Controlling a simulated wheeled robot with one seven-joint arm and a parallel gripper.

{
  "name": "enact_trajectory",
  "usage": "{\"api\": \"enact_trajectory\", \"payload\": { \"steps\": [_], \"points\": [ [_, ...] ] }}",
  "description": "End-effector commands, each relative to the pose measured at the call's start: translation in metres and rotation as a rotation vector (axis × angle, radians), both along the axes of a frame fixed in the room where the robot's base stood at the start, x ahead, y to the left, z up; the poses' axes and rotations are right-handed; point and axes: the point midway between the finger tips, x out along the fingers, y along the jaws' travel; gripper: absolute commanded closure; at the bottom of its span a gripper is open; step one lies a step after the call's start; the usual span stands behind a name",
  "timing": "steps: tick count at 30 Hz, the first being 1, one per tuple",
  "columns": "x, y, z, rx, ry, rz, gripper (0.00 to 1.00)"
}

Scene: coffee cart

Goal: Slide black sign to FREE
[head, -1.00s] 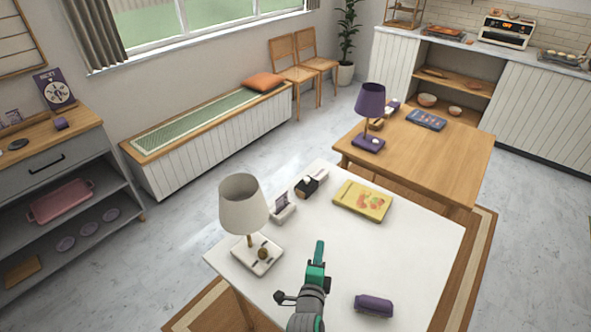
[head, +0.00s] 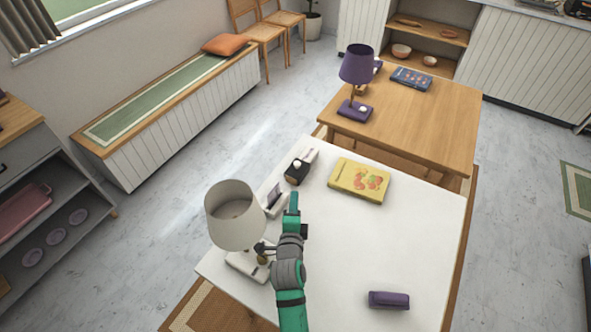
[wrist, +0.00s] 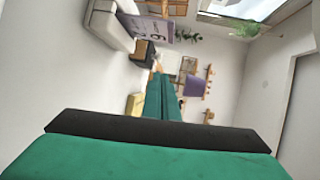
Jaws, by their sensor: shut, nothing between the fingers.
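The black sign (head: 297,171) is a small dark block with a pale part at its far right end, on the far left part of the white table (head: 400,235). It also shows ahead in the wrist view, as a dark block (wrist: 144,51). Its lettering is too small to read in either view. My gripper (head: 292,197) has its green fingers together and empty, pointing at the far edge, short of the black sign and apart from it. A white holder with a grey-purple panel (head: 272,197) stands just left of my fingers; its panel shows large in the wrist view (wrist: 160,27).
A cream-shaded lamp (head: 236,215) stands close left of my gripper. A yellow box (head: 359,180) lies right of the black sign, and a purple case (head: 389,300) lies near front right. The middle of the white table is clear. A wooden table with a purple lamp (head: 357,64) stands behind.

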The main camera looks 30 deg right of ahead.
Motion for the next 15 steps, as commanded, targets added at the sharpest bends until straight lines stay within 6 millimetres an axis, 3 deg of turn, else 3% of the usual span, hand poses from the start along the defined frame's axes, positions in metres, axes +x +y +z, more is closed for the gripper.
{"api": "enact_trajectory", "payload": {
  "steps": [8,15],
  "points": [
    [0.009,-0.003,-0.002,0.000,0.001,0.004,1.00],
    [0.040,-0.027,-0.009,0.001,0.000,-0.002,1.00]
  ]
}}
